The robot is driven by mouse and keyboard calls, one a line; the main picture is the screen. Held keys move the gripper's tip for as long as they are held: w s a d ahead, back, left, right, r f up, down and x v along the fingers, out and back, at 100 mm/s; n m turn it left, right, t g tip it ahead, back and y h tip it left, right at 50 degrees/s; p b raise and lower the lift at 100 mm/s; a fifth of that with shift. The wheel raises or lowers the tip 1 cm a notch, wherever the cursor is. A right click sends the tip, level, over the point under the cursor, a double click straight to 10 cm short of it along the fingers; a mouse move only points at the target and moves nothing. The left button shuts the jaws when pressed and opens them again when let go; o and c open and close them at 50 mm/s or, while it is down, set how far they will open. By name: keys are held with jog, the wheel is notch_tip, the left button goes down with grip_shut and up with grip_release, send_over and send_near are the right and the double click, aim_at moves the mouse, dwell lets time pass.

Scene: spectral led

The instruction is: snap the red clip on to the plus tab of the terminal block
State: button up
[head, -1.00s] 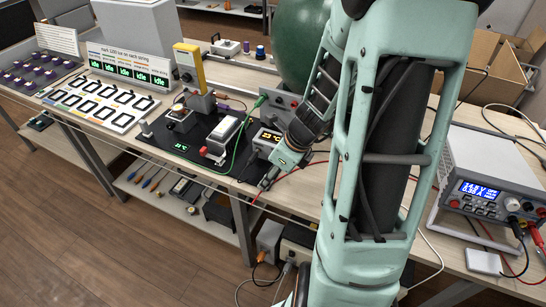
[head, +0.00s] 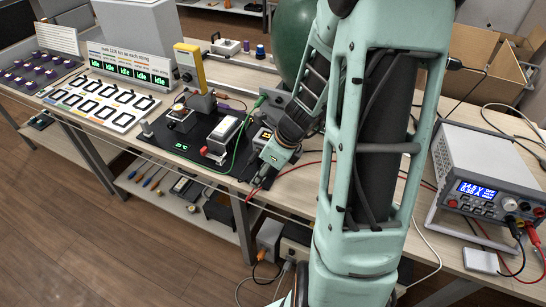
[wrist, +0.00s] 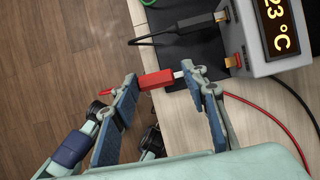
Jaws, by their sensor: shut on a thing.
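My gripper (wrist: 160,82) is shut on the red clip (wrist: 155,79), which lies crosswise between the two fingers. A pale metal tip shows at the clip's right end, and a red tail pokes out past the left finger. The grey terminal block (wrist: 262,62), with a lit temperature display, is at the upper right of the wrist view. Two brass tabs stick out of its left side; the lower tab (wrist: 232,61) has a red mark and looks bare. The clip is apart from it, left and slightly below. In the head view my gripper (head: 252,190) is at the table's front edge.
Red and black wires run right of my gripper. A black mat (head: 160,140) holds instruments to the left. A power supply (head: 487,185) stands right.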

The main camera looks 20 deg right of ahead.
jog(key=shift+w+d+p, duration=0.55)
jog(key=shift+w+d, duration=0.7)
jog(key=shift+d, duration=0.2)
jog(key=o, duration=0.4)
grip_shut()
